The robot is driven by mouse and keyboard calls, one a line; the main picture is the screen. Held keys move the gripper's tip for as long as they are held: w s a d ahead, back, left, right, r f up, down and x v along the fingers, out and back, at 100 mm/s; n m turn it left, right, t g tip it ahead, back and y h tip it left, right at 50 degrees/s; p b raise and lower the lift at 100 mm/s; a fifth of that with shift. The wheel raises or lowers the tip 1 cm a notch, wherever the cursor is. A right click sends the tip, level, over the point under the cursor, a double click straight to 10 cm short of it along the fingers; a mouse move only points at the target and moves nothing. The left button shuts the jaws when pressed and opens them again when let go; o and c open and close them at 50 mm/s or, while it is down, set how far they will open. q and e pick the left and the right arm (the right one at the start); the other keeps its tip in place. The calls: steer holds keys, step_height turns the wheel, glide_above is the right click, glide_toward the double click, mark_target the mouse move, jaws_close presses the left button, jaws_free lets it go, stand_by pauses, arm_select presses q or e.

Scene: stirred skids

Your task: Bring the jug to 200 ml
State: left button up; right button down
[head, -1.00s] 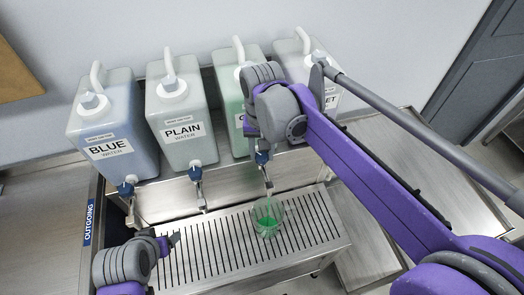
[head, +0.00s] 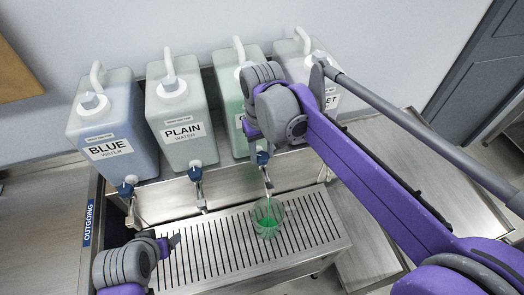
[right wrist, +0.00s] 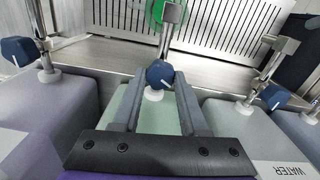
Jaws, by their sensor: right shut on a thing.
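A clear jug (head: 269,216) stands upright on the slatted drip tray (head: 215,254) under the tap of the green container (head: 227,97). Green liquid lies in its lower part; its marks are too small to read. The spout (head: 267,182) is above the jug, and whether liquid falls now is hard to tell. In the right wrist view, my right gripper (right wrist: 160,80) is shut on the blue tap knob (right wrist: 159,73) of the green container. In the head view, the arm partly hides that container. My left gripper (head: 170,243) is over the tray's left end, apart from the jug; its jaw gap is unclear.
The BLUE container (head: 112,120) and the PLAIN container (head: 181,110) stand to the left, each with a blue-knobbed tap. Another container (head: 303,60), its label partly hidden, stands right. A bare metal counter (head: 430,165) lies right, and an OUTGOING strip (head: 88,222) marks the left edge.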

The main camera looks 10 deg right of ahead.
steer(key=shift+c, duration=2.2)
jaws_free()
step_height(320, 180, up, 11)
steer(key=shift+p, duration=0.3)
steer(key=shift+f, duration=0.1)
